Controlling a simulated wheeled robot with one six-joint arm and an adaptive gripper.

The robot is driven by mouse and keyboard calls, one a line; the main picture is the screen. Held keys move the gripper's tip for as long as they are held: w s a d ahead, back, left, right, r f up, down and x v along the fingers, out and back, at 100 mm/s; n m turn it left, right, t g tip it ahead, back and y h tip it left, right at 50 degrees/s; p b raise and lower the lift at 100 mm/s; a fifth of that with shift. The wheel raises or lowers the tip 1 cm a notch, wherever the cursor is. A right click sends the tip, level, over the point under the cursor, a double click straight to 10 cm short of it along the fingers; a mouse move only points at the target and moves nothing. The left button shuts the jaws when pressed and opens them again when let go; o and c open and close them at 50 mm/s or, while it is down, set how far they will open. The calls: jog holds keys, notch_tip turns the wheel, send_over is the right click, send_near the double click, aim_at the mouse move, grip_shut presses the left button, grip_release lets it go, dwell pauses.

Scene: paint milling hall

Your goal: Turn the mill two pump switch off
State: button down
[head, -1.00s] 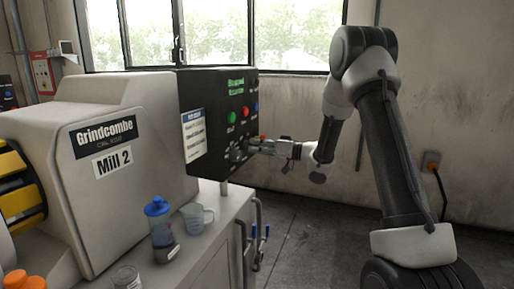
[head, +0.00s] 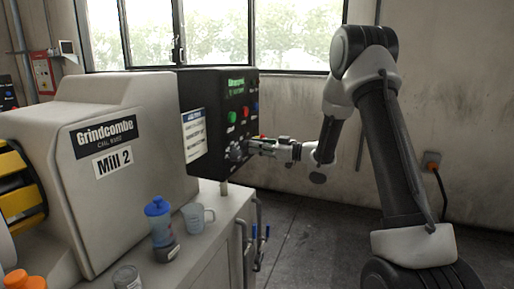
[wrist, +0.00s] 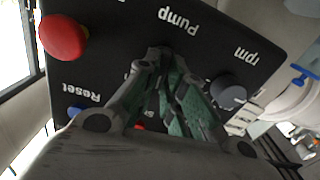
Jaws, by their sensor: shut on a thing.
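The black control panel (head: 215,90) of Mill 2 (head: 113,162) faces right in the head view, with a lit green display (head: 236,86) at its top. My gripper (head: 240,150) is at the panel's lower part. In the wrist view the panel (wrist: 110,60) appears upside down. There my gripper (wrist: 160,53) is shut just by the "Pump" label (wrist: 178,19), its fingertips at the panel face. The pump switch is hidden between and behind the fingertips; its position cannot be read.
Near the fingers are a red mushroom button (wrist: 64,38), a grey rpm knob (wrist: 228,92) and a blue button by "Reset" (wrist: 75,112). A blue-lidded bottle (head: 160,225) and a clear jug (head: 197,217) stand on the bench below. The floor (head: 300,240) right of the bench is clear.

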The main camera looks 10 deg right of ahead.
jog(key=n, duration=0.4)
jog(key=shift+s+n, duration=0.1)
jog(key=shift+n, duration=0.3)
dwell(0.4)
jog(key=c, duration=1.5)
grip_release()
jog(key=v, duration=1.2)
